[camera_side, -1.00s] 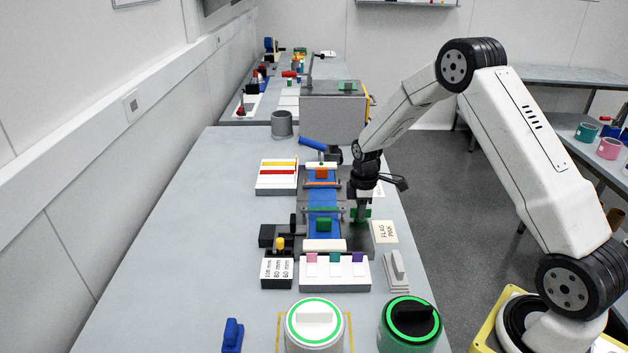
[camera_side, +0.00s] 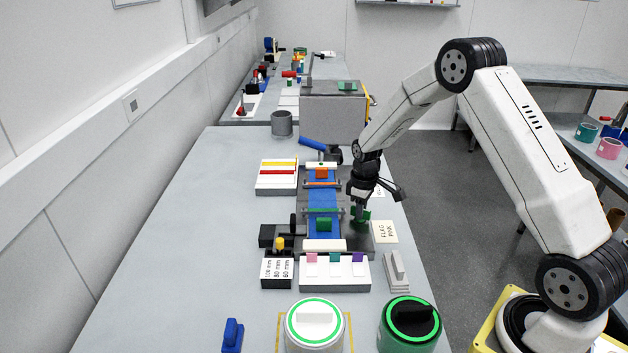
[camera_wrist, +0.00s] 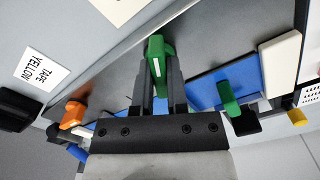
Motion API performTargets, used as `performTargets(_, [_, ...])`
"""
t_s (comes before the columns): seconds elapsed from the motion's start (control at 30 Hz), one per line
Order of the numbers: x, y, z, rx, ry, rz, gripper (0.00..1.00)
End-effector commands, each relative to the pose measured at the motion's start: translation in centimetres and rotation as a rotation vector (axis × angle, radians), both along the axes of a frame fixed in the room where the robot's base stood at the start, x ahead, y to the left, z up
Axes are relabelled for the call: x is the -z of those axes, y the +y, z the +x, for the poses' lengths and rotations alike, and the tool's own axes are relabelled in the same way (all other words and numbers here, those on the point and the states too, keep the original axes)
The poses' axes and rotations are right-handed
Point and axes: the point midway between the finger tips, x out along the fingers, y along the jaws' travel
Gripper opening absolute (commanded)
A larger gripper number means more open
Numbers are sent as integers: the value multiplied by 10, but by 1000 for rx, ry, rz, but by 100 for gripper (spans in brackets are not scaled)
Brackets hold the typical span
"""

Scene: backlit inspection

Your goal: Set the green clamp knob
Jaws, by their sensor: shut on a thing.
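The green clamp knob (camera_wrist: 156,47), with a white stripe on it, sits between the fingertips of my gripper (camera_wrist: 158,76) in the wrist view. My gripper is shut on it. In the side view my gripper (camera_side: 360,207) reaches down to the green clamp knob (camera_side: 364,214) at the right edge of the grey fixture, and its fingers hide part of the knob. A second green knob or block (camera_side: 324,224) stands on the blue strip (camera_side: 322,199), apart from the gripper. It also shows in the wrist view (camera_wrist: 229,98).
An orange knob (camera_side: 321,173) stands farther back. A "FLAG PINK" card (camera_side: 385,232) lies right of the fixture. A white block with coloured tabs (camera_side: 335,273) and two round dials, white (camera_side: 314,325) and green-black (camera_side: 410,322), stand nearer. The table's left side is clear.

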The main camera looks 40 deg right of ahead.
Motion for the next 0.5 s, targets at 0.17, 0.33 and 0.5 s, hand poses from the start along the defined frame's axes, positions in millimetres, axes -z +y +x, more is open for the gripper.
performTargets(0.17, [0,0,1,169,-4,0,0])
performTargets(0.33, [0,0,1,330,-4,0,0])
performTargets(0.5, [0,0,1,491,-4,0,0])
